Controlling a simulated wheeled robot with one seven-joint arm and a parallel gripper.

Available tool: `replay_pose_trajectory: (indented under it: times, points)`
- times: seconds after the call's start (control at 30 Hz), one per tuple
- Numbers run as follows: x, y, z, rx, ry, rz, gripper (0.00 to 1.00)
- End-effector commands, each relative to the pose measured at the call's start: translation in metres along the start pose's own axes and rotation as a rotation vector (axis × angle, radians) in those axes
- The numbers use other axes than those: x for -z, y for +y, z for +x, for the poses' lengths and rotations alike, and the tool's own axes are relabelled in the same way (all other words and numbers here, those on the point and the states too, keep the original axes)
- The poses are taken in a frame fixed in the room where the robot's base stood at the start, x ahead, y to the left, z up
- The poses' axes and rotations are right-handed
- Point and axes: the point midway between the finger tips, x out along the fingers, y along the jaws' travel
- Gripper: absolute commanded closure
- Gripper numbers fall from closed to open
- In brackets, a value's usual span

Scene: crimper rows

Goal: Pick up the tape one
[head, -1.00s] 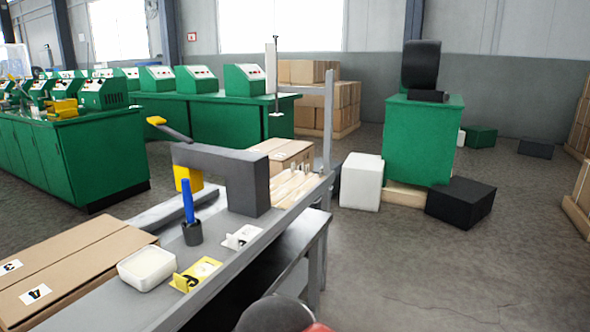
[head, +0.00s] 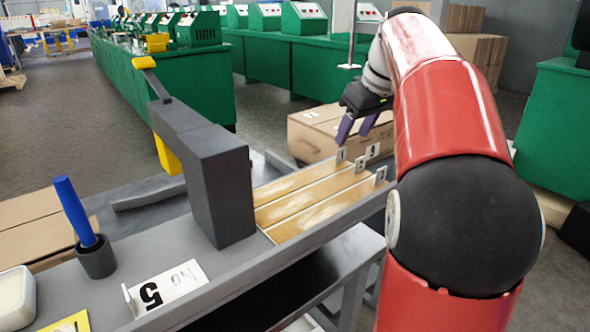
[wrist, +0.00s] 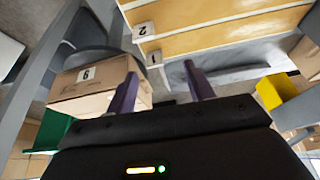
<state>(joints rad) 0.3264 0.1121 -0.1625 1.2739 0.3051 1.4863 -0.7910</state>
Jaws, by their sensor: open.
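Long tan, tape-like strips (head: 312,200) lie side by side in a grey tray on the bench, each with a small white numbered tag at its end. In the wrist view, the edge strip (wrist: 235,35) has a tag (wrist: 154,58) reading 1, and the one beside it has a tag (wrist: 142,30) reading 2. The head view does not show clearly which strip is 1. My gripper (head: 357,127) is open above the tagged ends, over the side by the cardboard box. Its purple fingers, also in the wrist view (wrist: 160,75), are apart with nothing between them.
A dark grey press (head: 225,180) with a yellow part stands at the strips' other end. A cardboard box (head: 318,135) sits beyond the tags. A blue-handled tool in a dark cup (head: 97,260), a white number 5 card (head: 170,287) and a white container (head: 15,298) are nearer me.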

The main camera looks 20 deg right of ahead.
Motion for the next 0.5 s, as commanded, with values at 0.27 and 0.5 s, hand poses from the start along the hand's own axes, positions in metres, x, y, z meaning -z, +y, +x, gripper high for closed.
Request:
replay_pose_trajectory:
  times: [0.27, 0.5]
  points:
    - [0.005, 0.013, 0.02, 0.006, -0.003, -0.029, 0.47]
    - [0.009, 0.013, 0.051, 0.006, -0.004, -0.028, 0.47]
